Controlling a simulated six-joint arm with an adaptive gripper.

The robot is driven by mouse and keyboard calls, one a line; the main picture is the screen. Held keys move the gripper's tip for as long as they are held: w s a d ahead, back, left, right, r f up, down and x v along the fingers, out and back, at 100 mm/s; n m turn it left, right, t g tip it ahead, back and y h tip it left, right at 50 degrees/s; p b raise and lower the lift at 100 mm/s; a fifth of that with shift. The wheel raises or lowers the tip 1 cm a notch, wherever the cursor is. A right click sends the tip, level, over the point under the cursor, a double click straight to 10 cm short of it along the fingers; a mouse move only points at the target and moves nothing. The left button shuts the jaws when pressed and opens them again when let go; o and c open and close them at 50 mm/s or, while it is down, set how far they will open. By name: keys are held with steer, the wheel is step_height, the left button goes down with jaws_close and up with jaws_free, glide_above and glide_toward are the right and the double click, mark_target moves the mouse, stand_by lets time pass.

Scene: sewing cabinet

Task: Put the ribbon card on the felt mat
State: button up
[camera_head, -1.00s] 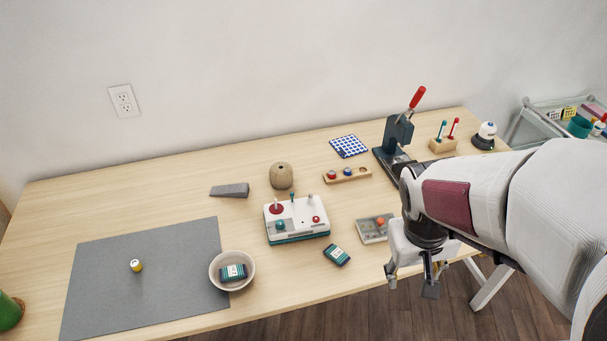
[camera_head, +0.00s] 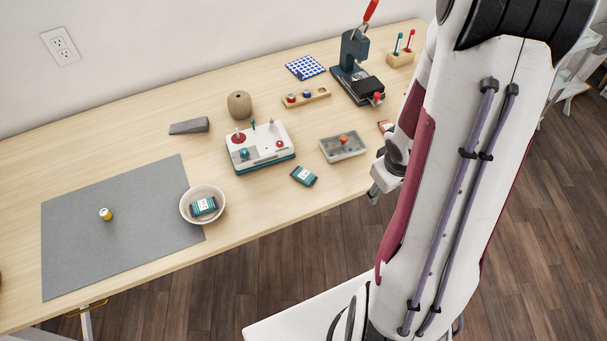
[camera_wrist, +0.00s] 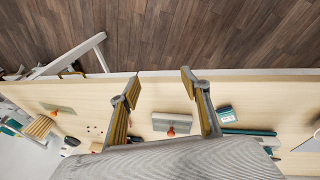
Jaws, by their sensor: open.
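The felt mat (camera_head: 75,245) is a grey sheet at the left of the table. A dark card with teal bands (camera_head: 303,176) lies on the bare wood near the front edge; it also shows in the wrist view (camera_wrist: 227,114). A similar card (camera_head: 204,206) rests in a pale bowl (camera_head: 187,218) at the mat's right edge. A reddish card (camera_head: 386,127) shows partly beside my arm. I cannot tell which is the ribbon card. My gripper (camera_wrist: 160,86) is open and empty above the table's front edge; in the head view my arm partly hides it.
A small yellow-sided spool (camera_head: 106,214) stands on the mat. A white device with knobs (camera_head: 260,146) and a clear-lidded box (camera_head: 343,146) stand near the banded card. A press (camera_head: 354,65), button rack (camera_head: 306,98) and twine ball (camera_head: 239,103) are farther back. Most of the mat is clear.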

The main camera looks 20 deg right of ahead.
steer(key=w+a+f+n+t+y, duration=0.1)
steer(key=w+a+f, duration=0.1)
steer(key=w+a+f+n+t+y, duration=0.1)
steer(key=w+a+f, duration=0.1)
steer(key=shift+w+a+t+y, duration=0.1)
steer(key=shift+a+t+y, duration=0.2)
steer(key=shift+y, duration=0.1)
steer(key=n+t+y, duration=0.3)
glide_toward(304, 175)
steer(key=shift+f, duration=0.5)
steer(key=shift+w+a+r+y, duration=0.1)
steer(key=shift+w+r+y, duration=0.2)
steer(key=shift+x, duration=1.3)
steer(key=shift+w+f, duration=0.1)
steer(key=shift+f, duration=0.05)
steer(key=shift+d+x, duration=0.2)
steer(key=shift+x, duration=2.3)
steer(key=c, duration=1)
